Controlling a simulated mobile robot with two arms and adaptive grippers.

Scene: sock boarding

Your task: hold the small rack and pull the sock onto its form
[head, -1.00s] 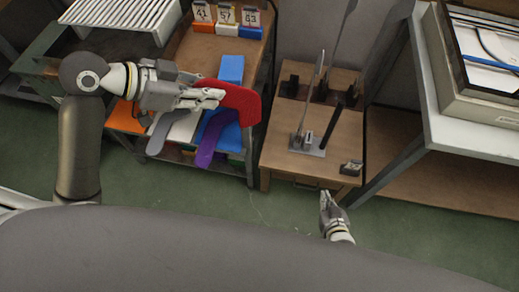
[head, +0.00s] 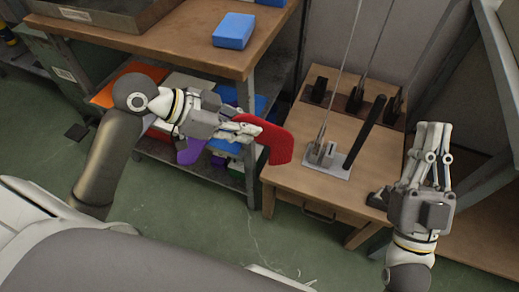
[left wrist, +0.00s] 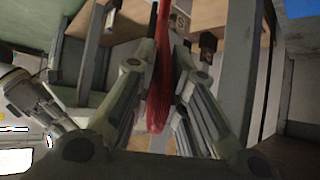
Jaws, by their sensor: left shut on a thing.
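A red sock (head: 279,146) hangs from my left gripper (head: 256,132), which is shut on its near end and holds it in the air left of the small wooden table. In the left wrist view the sock (left wrist: 160,85) runs between the two fingers. The small rack (head: 341,171) has a grey base plate on the table, a tall thin upright form (head: 345,80) and a slanted black bar (head: 365,130). The sock is apart from the form. My right gripper (head: 434,128) points up to the right of the rack, touching nothing visible; its finger gap is unclear.
The small wooden table (head: 300,165) has dark holders (head: 354,100) with thin uprights along its back. At left a workbench (head: 180,45) carries a blue block (head: 234,31), with a purple sock (head: 190,151) and coloured items on its lower shelf. Green floor is clear in front.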

